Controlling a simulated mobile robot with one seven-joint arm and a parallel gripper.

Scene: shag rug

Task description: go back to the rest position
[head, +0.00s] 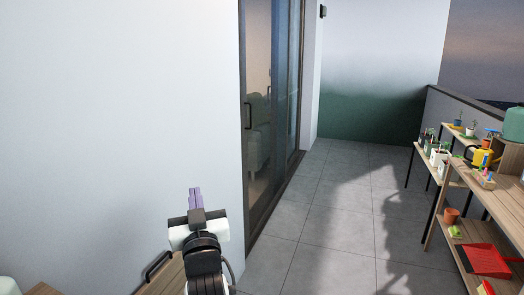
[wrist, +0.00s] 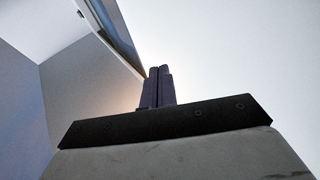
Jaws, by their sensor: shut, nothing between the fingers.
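My gripper (head: 196,198) is at the lower middle-left of the head view, raised in front of the white wall. Its two purple fingers point up and are pressed together with nothing between them. In the wrist view the fingers (wrist: 158,87) also stand side by side and shut, against a pale surface. My gripper touches nothing that I can see.
A dark-framed glass sliding door (head: 272,110) stands right of my gripper. A wooden surface with a dark handle (head: 158,266) is below left. Wooden shelves (head: 480,190) with pots, a yellow watering can (head: 482,158) and a red dustpan (head: 486,261) line the right. The tiled floor (head: 330,225) between is clear.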

